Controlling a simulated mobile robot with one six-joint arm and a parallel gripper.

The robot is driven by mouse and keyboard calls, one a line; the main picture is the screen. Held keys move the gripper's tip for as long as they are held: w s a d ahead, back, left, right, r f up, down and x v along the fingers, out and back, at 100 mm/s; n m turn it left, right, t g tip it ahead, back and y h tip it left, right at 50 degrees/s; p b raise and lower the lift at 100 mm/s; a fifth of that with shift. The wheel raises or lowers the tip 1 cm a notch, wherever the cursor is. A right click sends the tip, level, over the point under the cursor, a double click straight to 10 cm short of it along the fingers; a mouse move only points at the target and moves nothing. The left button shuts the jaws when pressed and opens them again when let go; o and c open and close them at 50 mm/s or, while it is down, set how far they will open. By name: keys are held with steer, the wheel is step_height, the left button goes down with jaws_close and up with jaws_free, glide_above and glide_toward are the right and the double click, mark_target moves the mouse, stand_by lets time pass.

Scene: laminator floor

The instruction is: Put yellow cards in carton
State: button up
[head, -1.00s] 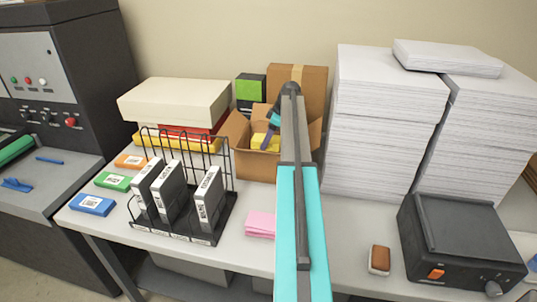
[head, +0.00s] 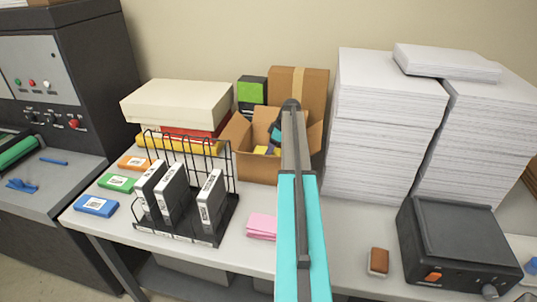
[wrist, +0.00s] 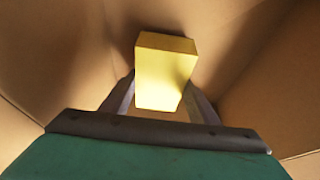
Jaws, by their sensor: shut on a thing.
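The yellow cards (wrist: 166,72) are a block between the two fingers of my gripper (wrist: 161,88) in the wrist view. My gripper is shut on them. In the head view a small part of the yellow cards (head: 261,150) shows inside the open brown carton (head: 255,169). The carton's walls (wrist: 60,60) surround the cards in the wrist view. My arm hides the carton's right part and most of my gripper in the head view. I cannot tell whether the cards touch the carton floor.
A wire rack (head: 213,236) with several binders stands left of the carton. Pink cards (head: 262,227) lie in front of it. A tall paper stack (head: 380,130) stands close on the right. A taped box (head: 297,90) and a green-black box (head: 252,92) stand behind.

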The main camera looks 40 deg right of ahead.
steer(key=shift+f, duration=0.8)
steer(key=shift+f, duration=0.2)
steer(key=o, duration=1.3)
steer(key=shift+o, duration=0.2)
steer(key=shift+r, duration=0.15)
steer(key=shift+r, duration=0.1)
steer(key=shift+b+v, duration=1.9)
steer(key=shift+v, duration=4.05)
steer(key=shift+s, duration=0.1)
